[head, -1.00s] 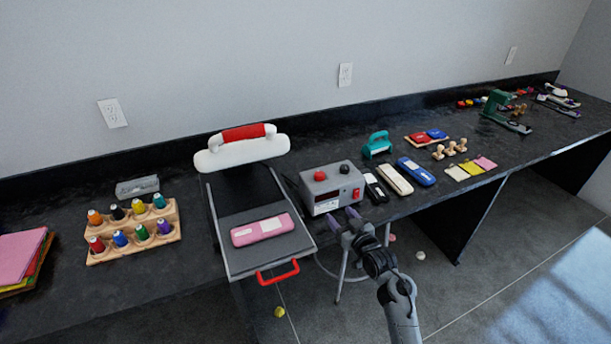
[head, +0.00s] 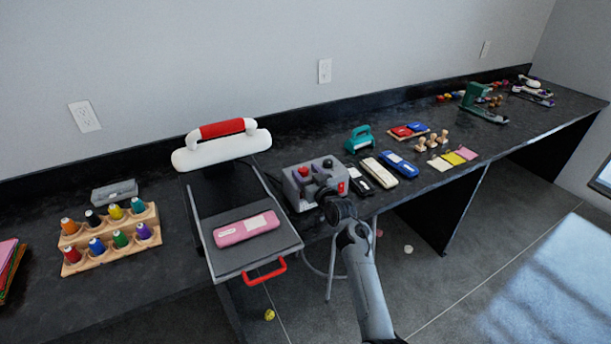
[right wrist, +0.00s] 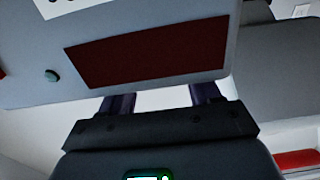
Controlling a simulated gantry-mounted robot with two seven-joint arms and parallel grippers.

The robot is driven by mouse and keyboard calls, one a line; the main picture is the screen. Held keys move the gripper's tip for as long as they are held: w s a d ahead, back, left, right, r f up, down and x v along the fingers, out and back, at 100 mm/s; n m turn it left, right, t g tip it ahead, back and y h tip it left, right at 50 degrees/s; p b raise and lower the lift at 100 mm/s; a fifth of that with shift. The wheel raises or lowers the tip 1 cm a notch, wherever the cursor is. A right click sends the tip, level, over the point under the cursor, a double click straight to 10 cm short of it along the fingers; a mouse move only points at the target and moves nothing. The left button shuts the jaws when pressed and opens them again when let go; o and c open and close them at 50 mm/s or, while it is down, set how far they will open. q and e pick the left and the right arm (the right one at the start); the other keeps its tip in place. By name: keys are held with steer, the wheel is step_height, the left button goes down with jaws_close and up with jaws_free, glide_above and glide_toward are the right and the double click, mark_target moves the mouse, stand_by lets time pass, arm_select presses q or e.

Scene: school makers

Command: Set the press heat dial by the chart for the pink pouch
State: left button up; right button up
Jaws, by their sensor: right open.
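The pink pouch (head: 247,228) lies flat on the pulled-out tray (head: 291,241) of the press, whose white top has a red handle (head: 222,128). The grey control box (head: 291,199) stands right of the press. A red knob (head: 303,171) and a dark knob (head: 328,163) show on its top. My right gripper (head: 313,181) is open and empty, in front of and over the box, hiding part of it. In the right wrist view the box's dark red display panel (right wrist: 150,52) is just beyond the open fingers (right wrist: 161,98). I cannot read a dial setting or chart. My left gripper is not in view.
A black pouch (head: 378,173), a white one (head: 401,166) and a blue one (head: 399,162) lie right of the box. A wooden rack of thread spools (head: 110,240) stands left of the press. A red tray handle (head: 265,272) sticks out in front.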

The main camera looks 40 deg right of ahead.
steer(key=shift+w, duration=0.45)
steer(key=c, duration=1)
steer(key=shift+a+m+h+p, duration=0.1)
steer(key=shift+m+h+p, duration=0.3)
steer(key=shift+h+p, duration=0.15)
steer(key=shift+m+h, duration=0.3)
steer(key=shift+h, duration=0.25)
